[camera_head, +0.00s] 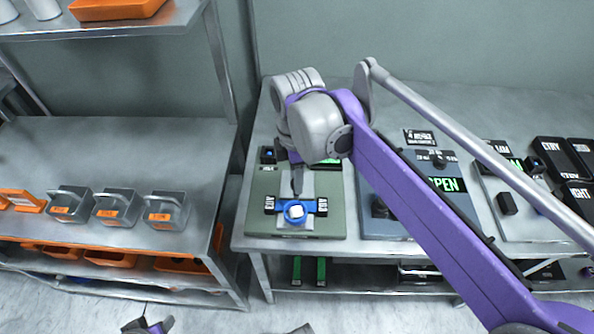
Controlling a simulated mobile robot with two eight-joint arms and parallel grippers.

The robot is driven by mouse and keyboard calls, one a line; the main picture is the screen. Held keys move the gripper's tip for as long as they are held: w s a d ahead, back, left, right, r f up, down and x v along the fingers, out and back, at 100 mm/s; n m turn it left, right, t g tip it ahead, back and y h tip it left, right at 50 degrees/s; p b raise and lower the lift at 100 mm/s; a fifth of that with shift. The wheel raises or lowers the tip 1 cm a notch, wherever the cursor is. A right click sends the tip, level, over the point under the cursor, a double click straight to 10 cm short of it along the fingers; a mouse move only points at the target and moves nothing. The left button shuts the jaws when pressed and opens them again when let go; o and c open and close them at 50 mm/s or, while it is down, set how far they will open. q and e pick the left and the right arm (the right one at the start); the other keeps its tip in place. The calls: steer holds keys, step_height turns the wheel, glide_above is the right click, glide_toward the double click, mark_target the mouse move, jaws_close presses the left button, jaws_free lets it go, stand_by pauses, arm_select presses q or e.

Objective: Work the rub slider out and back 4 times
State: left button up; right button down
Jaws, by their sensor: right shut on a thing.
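The rub slider (296,211) is a blue piece with a white top and a blue crossbar. It sits near the front end of a pale grey track on a green board (325,226) on the middle table. Black labelled blocks flank it left and right. My right arm reaches in from the lower right. Its gripper (297,187) points down at the slider and is shut on it; the wrist hides part of the board's back and the exact contact is small.
A blue-grey panel (384,228) with a partly hidden green display stands right of the board, and a grey panel (543,228) lies farther right. Several grey-handled boxes (120,208) stand on the left bench. Orange trays (108,257) sit below them.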

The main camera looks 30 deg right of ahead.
steer(key=c, duration=0.6)
jaws_free()
steer(key=shift+s+a, duration=0.15)
steer(key=shift+s, duration=0.15)
steer(key=shift+w, duration=0.1)
steer(key=shift+r, duration=0.25)
step_height(320, 180, up, 10)
steer(key=shift+r+p, duration=0.15)
steer(key=shift+p, duration=0.45)
